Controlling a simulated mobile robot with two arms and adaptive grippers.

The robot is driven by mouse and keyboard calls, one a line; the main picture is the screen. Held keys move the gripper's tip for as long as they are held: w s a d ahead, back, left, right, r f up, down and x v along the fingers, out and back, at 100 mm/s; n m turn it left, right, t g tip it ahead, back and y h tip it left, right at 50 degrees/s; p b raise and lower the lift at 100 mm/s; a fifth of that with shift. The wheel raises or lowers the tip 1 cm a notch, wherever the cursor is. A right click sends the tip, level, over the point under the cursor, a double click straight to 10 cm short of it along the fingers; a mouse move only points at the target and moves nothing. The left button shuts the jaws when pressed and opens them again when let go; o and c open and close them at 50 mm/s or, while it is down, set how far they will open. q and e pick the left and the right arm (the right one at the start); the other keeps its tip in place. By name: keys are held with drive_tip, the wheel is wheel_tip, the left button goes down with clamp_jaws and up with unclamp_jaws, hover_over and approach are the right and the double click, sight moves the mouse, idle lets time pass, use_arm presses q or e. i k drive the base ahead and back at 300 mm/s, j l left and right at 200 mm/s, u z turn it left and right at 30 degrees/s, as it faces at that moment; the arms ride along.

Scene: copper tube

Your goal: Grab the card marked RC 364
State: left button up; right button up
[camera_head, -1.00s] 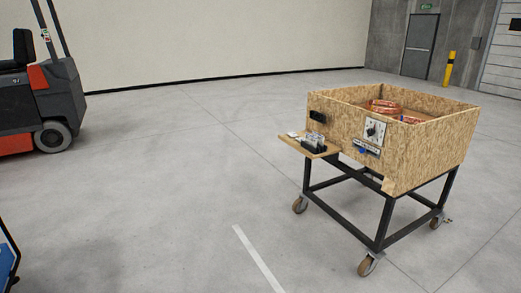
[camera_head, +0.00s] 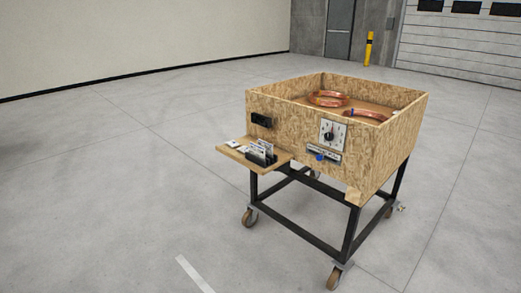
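Several white cards (camera_head: 264,148) stand in a black holder (camera_head: 260,160) on a small wooden shelf (camera_head: 280,164). The shelf sticks out from the front left of a chipboard box on a cart. The print on the cards is too small to read, so I cannot tell which one is marked RC 364. Small white items (camera_head: 233,143) lie on the left part of the shelf. Neither of my grippers shows in the head view.
The chipboard box (camera_head: 285,128) stands on a black wheeled frame (camera_head: 300,226) and holds copper tube coils (camera_head: 329,97). A dial (camera_head: 332,133) and a black fitting (camera_head: 261,119) are on its front. A yellow post (camera_head: 368,48) stands far behind. The floor in front and left is clear.

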sight(259, 151)
drive_tip(key=z, duration=0.45)
drive_tip(key=i+j+z, duration=0.6)
drive_tip(key=i+j, duration=0.15)
drive_tip(key=i+j+z, duration=0.3)
drive_tip(key=j, duration=0.35)
